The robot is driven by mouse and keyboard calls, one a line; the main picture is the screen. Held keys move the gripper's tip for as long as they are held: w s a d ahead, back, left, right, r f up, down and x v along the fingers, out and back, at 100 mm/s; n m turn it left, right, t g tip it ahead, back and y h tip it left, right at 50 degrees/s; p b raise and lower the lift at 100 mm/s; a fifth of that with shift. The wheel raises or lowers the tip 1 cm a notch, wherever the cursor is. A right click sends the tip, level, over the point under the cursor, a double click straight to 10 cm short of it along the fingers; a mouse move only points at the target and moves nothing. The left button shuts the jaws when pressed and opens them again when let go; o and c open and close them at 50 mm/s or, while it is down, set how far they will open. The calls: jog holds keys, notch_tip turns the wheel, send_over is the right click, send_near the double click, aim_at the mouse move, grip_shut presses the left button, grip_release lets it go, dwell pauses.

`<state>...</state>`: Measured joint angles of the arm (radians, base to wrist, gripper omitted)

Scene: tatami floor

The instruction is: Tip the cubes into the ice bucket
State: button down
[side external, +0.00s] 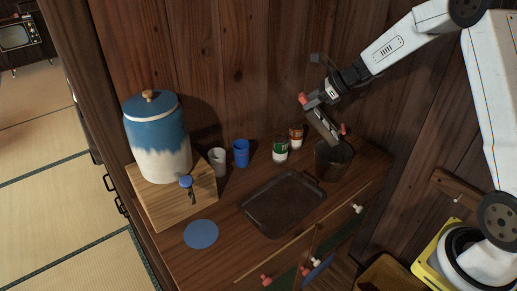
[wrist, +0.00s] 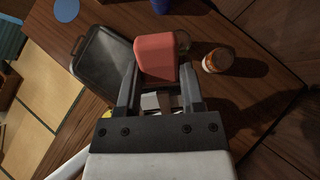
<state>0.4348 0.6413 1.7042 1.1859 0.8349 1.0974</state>
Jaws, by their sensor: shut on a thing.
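My gripper (side external: 324,122) hangs over the dark ice bucket (side external: 333,160) at the back right of the cabinet top. It points down at a slant. It is shut on a red-ended thing (wrist: 156,56), which sits between the fingers in the wrist view. A small red end (side external: 343,129) shows near the fingertips in the side view. Small pale pieces (wrist: 155,101) show between the fingers close to the palm; I cannot tell whether they are cubes. The inside of the bucket is too dark to read, and the gripper hides much of that area in the wrist view.
A dark tray (side external: 251,207) lies in front of the bucket. A green can (side external: 280,150) and an orange-white can (side external: 296,136) stand left of it. Farther left are a blue cup (side external: 241,153), a grey cup (side external: 218,161) and a large crock (side external: 164,163) on a wooden block.

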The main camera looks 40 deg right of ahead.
jog(key=shift+s+d+r+t+y, duration=0.45)
jog(key=shift+s+d+t+y, duration=0.15)
jog(key=shift+s+d, duration=0.2)
jog(key=shift+s+d+r+t+y, duration=0.45)
jog(key=shift+s+d+t+y, duration=0.1)
jog(key=shift+s+d+t, duration=0.25)
jog(key=shift+s+d+r+t+y, duration=0.45)
jog(key=shift+s+d+t+y, duration=0.15)
jog(key=shift+s+d, duration=0.15)
jog(key=shift+s, duration=0.1)
jog(key=shift+r, duration=0.1)
jog(key=shift+r+g+h, duration=0.8)
jog(key=shift+g+h, duration=0.9)
jog(key=shift+g, duration=0.15)
jog(key=shift+r+g+h, duration=0.8)
jog(key=shift+g+h, duration=0.85)
jog(key=shift+g, duration=0.15)
jog(key=shift+r+g+h, duration=0.8)
jog(key=shift+g+h, duration=0.9)
jog(key=shift+g, duration=0.15)
